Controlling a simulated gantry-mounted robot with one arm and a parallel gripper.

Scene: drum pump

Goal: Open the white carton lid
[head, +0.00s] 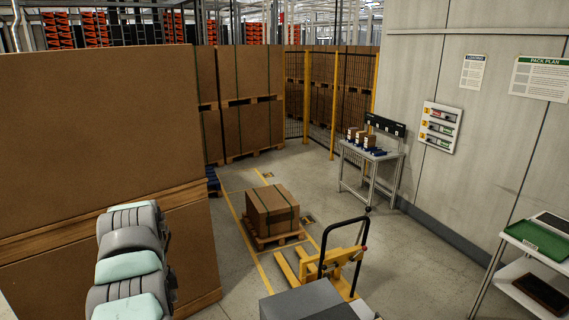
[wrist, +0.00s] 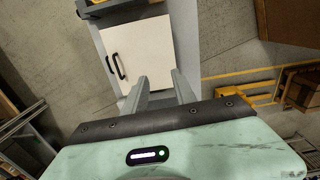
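No white carton lid can be made out for sure. The wrist view shows a flat white panel (wrist: 138,48) with a black bar handle (wrist: 116,68) on its left side, set in a grey surround. It looks more like a cabinet door than a carton. My gripper (wrist: 160,75) has its two grey fingers apart with nothing between them. The fingertips appear over the panel's lower right part; I cannot tell how far away it is. In the head view my arm shows at the lower left, and the gripper is out of sight.
A brown strapped carton (head: 272,207) sits on a low pallet on the floor. A yellow pallet truck (head: 330,262) and a grey box-like top (head: 308,301) stand in front. Large brown stacks (head: 95,130) fill the left. A small table (head: 371,154) stands by the right wall.

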